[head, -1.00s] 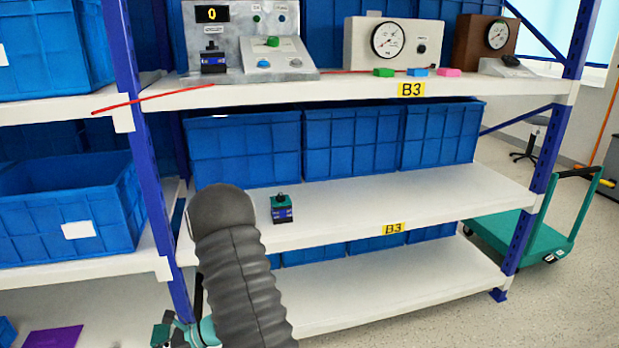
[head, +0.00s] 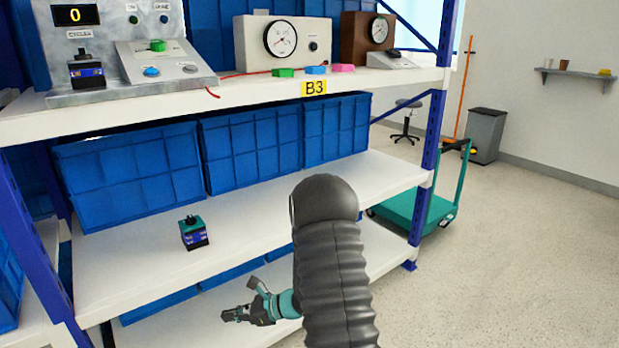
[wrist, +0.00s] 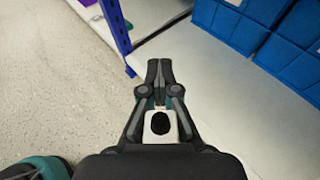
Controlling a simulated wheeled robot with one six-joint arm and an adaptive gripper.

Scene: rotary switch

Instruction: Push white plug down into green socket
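I cannot make out a white plug or a clear green socket in either view. A small dark blue and black switch block with a green top and black knob (head: 194,232) stands on the middle shelf (head: 125,262). A similar block (head: 86,72) is on the grey panel on the upper shelf, below a display reading 0. My gripper (head: 232,314) is low, in front of the bottom shelf and below the switch block. In the wrist view my gripper (wrist: 160,68) has its fingertips together, with nothing visible between them.
The upper shelf holds a sloped grey box with buttons (head: 166,62), a white gauge box (head: 264,47), and green (head: 284,73), blue (head: 316,70) and pink (head: 343,68) blocks. Blue crates (head: 128,172) line the middle shelf's back. A green trolley (head: 412,212) stands right; open floor lies beyond.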

